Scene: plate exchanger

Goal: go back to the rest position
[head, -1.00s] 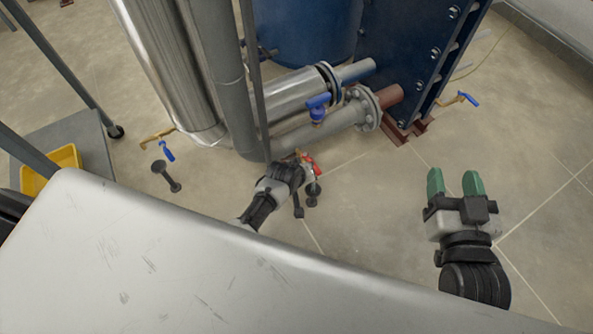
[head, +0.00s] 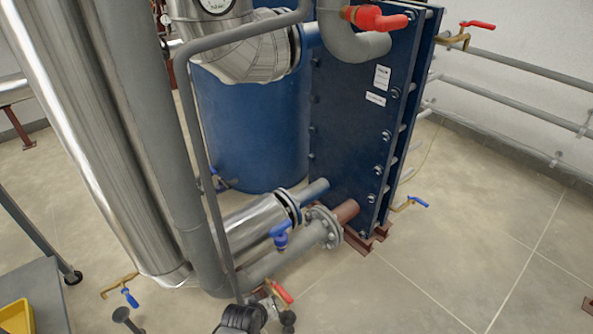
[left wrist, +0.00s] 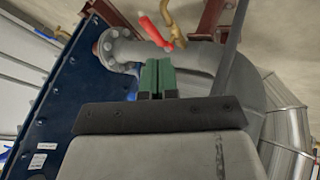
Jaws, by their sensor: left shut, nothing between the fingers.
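My left arm's end (head: 243,318) shows at the bottom edge of the head view, just below a small valve with a red handle (head: 281,292). In the left wrist view my left gripper (left wrist: 157,76) has its green fingers together with nothing between them. The red handle (left wrist: 155,33) and its brass valve body (left wrist: 180,22) lie beyond the fingertips there, apart from them in the picture. My right gripper is outside both current views.
Grey pipe (head: 273,267) and a blue-handled valve (head: 280,235) stand close to my left arm. The blue plate exchanger (head: 345,125) rises behind. A vertical steel column (head: 95,150) is at left.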

